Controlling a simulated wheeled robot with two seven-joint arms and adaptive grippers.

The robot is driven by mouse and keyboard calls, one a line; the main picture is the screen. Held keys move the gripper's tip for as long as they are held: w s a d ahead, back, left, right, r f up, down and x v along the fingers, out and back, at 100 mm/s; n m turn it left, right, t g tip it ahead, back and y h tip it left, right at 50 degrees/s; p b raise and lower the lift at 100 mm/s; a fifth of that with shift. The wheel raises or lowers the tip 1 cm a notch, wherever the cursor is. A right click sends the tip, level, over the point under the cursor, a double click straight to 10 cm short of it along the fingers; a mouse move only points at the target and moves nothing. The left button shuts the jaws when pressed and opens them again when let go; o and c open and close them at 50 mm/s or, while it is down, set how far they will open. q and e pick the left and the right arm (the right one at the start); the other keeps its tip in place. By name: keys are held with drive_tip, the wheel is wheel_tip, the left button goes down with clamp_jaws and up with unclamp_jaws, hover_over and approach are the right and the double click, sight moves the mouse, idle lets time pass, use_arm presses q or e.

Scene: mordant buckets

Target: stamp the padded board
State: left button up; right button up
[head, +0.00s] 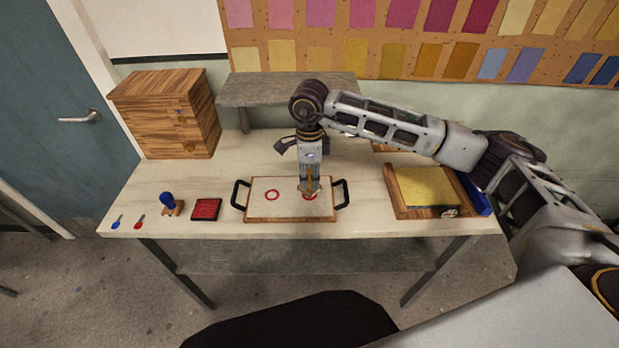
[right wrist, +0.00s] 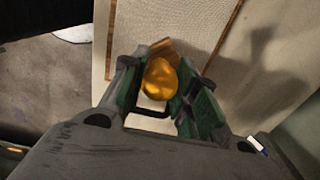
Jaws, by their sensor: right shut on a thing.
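The padded board (head: 258,212) lies on the table, a pale pad in a wooden frame with a black handle at each end. A red ring mark (head: 272,195) shows left of its middle. Part of another red mark (head: 304,196) shows right of the middle, mostly hidden by the stamp. My right gripper (head: 310,176) points down over the board, shut on a stamp with a gold knob (right wrist: 161,79) and wooden base (head: 309,188). I cannot tell whether the base touches the pad. A red ink pad (head: 206,209) lies left of the board. My left gripper is not in view.
A blue-knobbed stamp (head: 167,203) stands left of the ink pad, beside small blue (head: 117,222) and red (head: 139,222) items. A wooden drawer box (head: 168,115) stands back left. A tray with a yellow pad (head: 428,186) is at right. A grey shelf (head: 285,90) stands behind.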

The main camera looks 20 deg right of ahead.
drive_tip(key=shift+r, duration=0.9)
drive_tip(key=shift+r+p, duration=0.5)
drive_tip(key=shift+r, duration=0.55)
drive_tip(key=shift+r+p, duration=0.3)
drive_tip(key=shift+r, duration=0.2)
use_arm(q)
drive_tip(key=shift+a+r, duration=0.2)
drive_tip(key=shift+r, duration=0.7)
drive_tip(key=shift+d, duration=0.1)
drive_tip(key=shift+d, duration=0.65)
